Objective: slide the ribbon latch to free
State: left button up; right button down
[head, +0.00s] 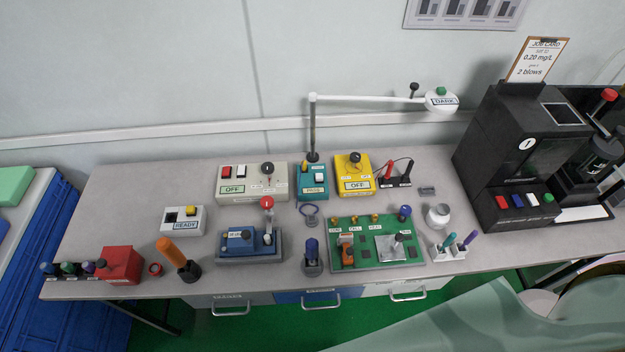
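A green board (370,263) lies near the front edge of the bench, right of centre. An orange part (347,252), which looks like the ribbon piece, stands on its left half with a small white label. The latch itself is too small to make out, and I cannot tell whether it is at lock or free. A silver plate (388,248) with a dark knob sits on the board's right half. Several small brass-coloured knobs and a blue knob (404,213) line its back edge. Neither of my grippers shows in the head view.
Close by stand a dark blue knobbed stand (312,258), a blue device (240,243) with a red-topped lever, a white round pot (437,216) and a pen holder (450,250). A lamp arm (360,98) reaches over the back. A black machine (515,150) fills the right.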

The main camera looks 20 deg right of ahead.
aim_at(346, 255)
jog(key=z, duration=1)
